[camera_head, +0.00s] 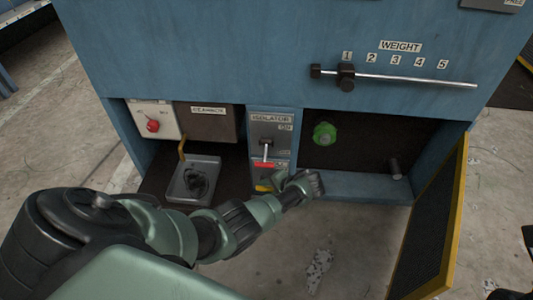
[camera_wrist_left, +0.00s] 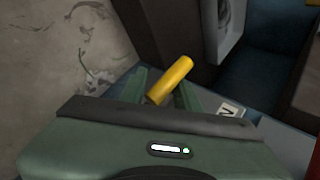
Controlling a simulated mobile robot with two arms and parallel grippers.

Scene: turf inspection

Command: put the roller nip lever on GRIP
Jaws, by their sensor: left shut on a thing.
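A yellow cylindrical handle (camera_wrist_left: 172,80) sits between the two fingers of my left gripper (camera_wrist_left: 160,92) in the left wrist view. The gripper is shut on it, and the handle is tilted. In the head view my left gripper (camera_head: 301,186) is low at the front of the blue machine, below the isolator panel. A patch of yellow (camera_head: 263,187) shows just left of it; my arm partly covers that area. A small white label (camera_wrist_left: 230,110) lies beside the fingers, only partly readable. No GRIP mark can be read. My right gripper is not in view.
Above is the isolator panel (camera_head: 269,131) with a red-handled switch (camera_head: 265,164). A grey tray (camera_head: 192,181) stands left. An open mesh door with a yellow edge (camera_head: 432,225) stands on the right. The weight bar (camera_head: 415,80) is higher up.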

